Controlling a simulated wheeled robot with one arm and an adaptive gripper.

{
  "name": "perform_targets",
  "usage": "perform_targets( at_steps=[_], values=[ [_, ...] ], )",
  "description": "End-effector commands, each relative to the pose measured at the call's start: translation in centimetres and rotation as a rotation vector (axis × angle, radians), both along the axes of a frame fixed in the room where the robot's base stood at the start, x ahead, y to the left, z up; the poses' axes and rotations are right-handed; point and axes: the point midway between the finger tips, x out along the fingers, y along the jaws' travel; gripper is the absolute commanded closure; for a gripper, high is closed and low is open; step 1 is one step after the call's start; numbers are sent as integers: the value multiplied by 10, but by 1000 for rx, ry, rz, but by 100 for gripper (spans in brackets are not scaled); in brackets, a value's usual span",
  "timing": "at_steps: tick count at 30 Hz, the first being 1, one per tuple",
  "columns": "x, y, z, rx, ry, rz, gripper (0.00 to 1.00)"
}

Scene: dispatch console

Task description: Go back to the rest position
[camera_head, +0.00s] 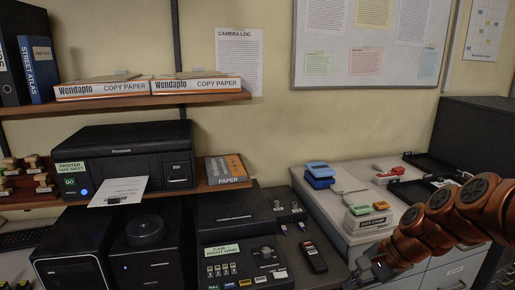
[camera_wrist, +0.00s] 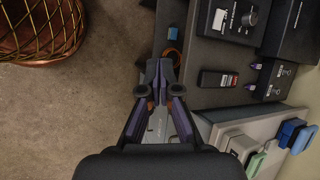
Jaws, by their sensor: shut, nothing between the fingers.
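My gripper (camera_head: 374,270) is at the lower right of the head view, at the end of my copper-coloured arm, in front of the grey cabinet (camera_head: 408,210). In the wrist view my gripper (camera_wrist: 158,72) has its fingers together with nothing between them. It points past the front edge of the dark console desk (camera_wrist: 195,85), with the brown floor (camera_wrist: 95,105) to its left. I cannot tell its exact height above the desk edge.
A black handheld device (camera_head: 313,256) lies on the desk beside the camera control box (camera_head: 240,250). Stamps and a blue box (camera_head: 320,175) stand on the grey cabinet. A wire basket (camera_wrist: 40,30) stands on the floor. The printer (camera_head: 125,155) sits on the shelf at left.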

Motion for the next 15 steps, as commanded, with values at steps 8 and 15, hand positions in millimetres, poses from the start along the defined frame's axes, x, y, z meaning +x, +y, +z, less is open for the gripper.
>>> perform_targets(
  at_steps=[8,15],
  values=[
    [-90,54,14,-198,-17,443,100],
    [-168,63,16,-349,-6,778,100]
  ],
)
